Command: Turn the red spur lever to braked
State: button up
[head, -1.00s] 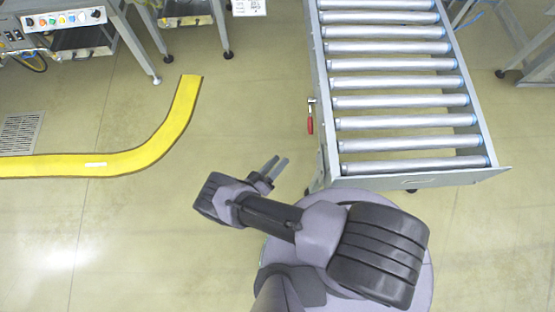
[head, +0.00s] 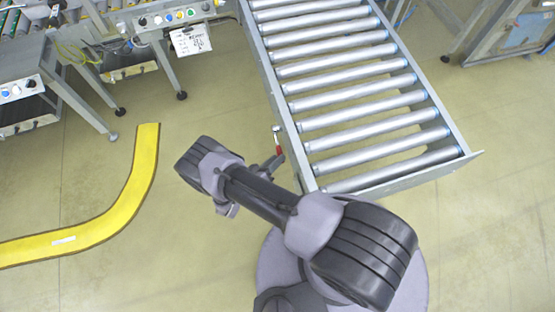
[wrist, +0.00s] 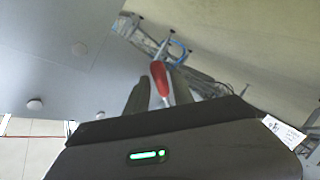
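The red spur lever (head: 278,150) is on the left side rail of the roller conveyor (head: 290,135) in the head view, with a small metal fitting at its upper end. Its lower part is hidden behind my arm there. In the wrist view the red handle (wrist: 159,76) shows with a silver stem, lined up between the two dark fingers of my gripper (wrist: 161,80). The fingers are apart, with a gap on each side of the handle. I cannot tell how deep the handle lies between them. In the head view the fingers are mostly hidden by my arm.
The conveyor's grey side panel (wrist: 60,50) fills the upper left of the wrist view. A curved yellow floor strip (head: 125,200) lies at left. Workbenches with button panels (head: 180,15) stand at the back left.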

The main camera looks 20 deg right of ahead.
jog(key=shift+w+d+f, duration=0.15)
jog(key=shift+w+d, duration=0.25)
jog(key=shift+d, duration=0.2)
grip_shut()
dwell(1.1)
